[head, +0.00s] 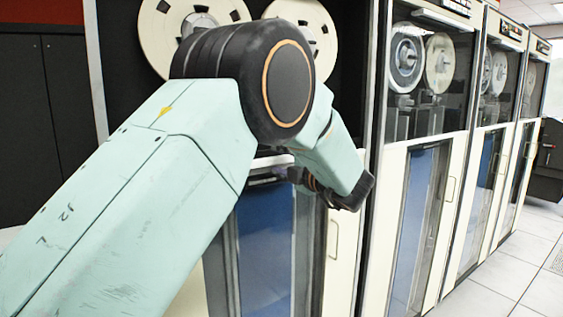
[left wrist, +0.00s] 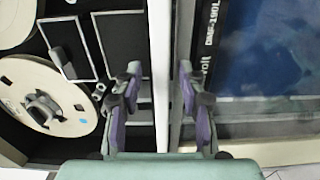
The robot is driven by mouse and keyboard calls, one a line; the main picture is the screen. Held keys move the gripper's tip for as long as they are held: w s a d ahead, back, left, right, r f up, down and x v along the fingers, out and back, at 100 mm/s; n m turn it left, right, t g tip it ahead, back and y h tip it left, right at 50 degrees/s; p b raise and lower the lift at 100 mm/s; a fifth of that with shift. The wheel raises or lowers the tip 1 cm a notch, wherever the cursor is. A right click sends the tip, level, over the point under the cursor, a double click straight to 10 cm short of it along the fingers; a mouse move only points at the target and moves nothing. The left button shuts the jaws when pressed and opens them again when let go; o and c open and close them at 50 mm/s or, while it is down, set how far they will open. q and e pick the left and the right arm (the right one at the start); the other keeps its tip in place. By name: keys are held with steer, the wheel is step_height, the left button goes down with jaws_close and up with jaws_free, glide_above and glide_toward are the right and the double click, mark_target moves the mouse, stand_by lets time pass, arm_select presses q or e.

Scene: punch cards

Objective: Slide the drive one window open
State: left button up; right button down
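Drive one is the nearest tape cabinet, with two cream reels (head: 300,22) at its top. A pale horizontal strip (head: 268,161) crosses it above a blue glass panel (head: 265,235). My left gripper (head: 303,179) is at the right part of this strip, partly hidden by my arm. In the left wrist view the strip shows as an upright white bar (left wrist: 160,80) between my two fingers (left wrist: 160,95). The fingers are open, one on each side, with narrow gaps to the bar. I cannot tell whether glass covers the reels. My right gripper is not in view.
More tape drives (head: 425,70) stand in a row to the right, with glass fronts and lower doors. A dark cabinet (head: 40,120) stands at the far left. The pale tiled floor (head: 500,275) at the right is clear.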

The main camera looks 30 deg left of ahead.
arm_select(q)
steer(key=v, duration=0.7)
steer(key=shift+d, duration=0.15)
stand_by(0.5)
